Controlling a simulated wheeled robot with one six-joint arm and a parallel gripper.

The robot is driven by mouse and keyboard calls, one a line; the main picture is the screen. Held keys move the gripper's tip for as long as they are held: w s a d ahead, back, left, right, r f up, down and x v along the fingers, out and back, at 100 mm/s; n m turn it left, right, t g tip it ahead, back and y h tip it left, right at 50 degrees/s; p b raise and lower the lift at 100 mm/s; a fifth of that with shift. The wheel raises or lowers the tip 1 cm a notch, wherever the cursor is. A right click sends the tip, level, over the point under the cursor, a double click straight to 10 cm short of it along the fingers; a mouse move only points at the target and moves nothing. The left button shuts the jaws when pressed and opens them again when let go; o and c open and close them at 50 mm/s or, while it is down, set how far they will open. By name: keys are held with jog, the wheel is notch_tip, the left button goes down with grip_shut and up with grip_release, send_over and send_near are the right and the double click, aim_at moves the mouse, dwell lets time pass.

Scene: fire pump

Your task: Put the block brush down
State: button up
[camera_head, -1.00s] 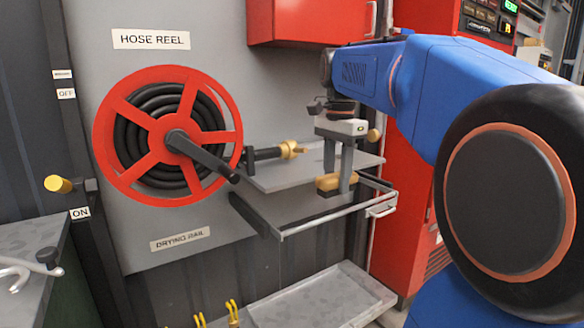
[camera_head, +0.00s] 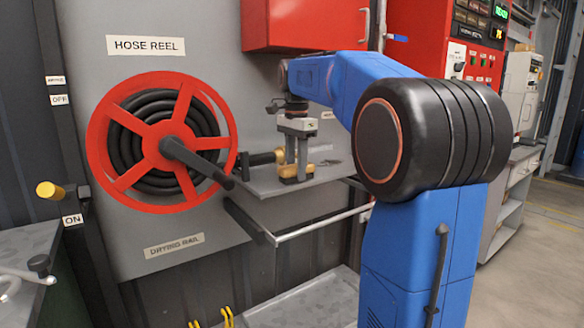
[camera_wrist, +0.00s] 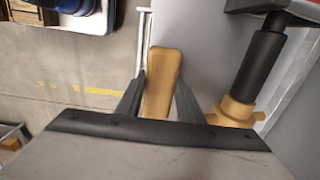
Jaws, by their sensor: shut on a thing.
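The block brush (camera_head: 298,175) has a tan wooden block and a dark underside. My gripper (camera_head: 296,160) points down and is shut on it. In the wrist view the wooden block (camera_wrist: 162,75) lies between the two dark fingers (camera_wrist: 158,97). The brush is over the grey wall shelf (camera_head: 258,186), close to its top. I cannot tell whether the bristles touch the shelf.
The black hose nozzle (camera_head: 262,158) with a brass tip lies just left of and behind my gripper. The red hose reel (camera_head: 112,178) is further left. A rail (camera_head: 318,224) runs below the shelf, and a red cabinet (camera_head: 300,22) hangs above.

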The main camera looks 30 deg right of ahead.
jog(key=shift+w, duration=1.1)
jog(key=shift+s+f, duration=0.1)
jog(key=shift+f, duration=0.1)
jog(key=o, duration=1.2)
notch_tip(320, 180, up, 12)
jog(key=shift+a, duration=0.1)
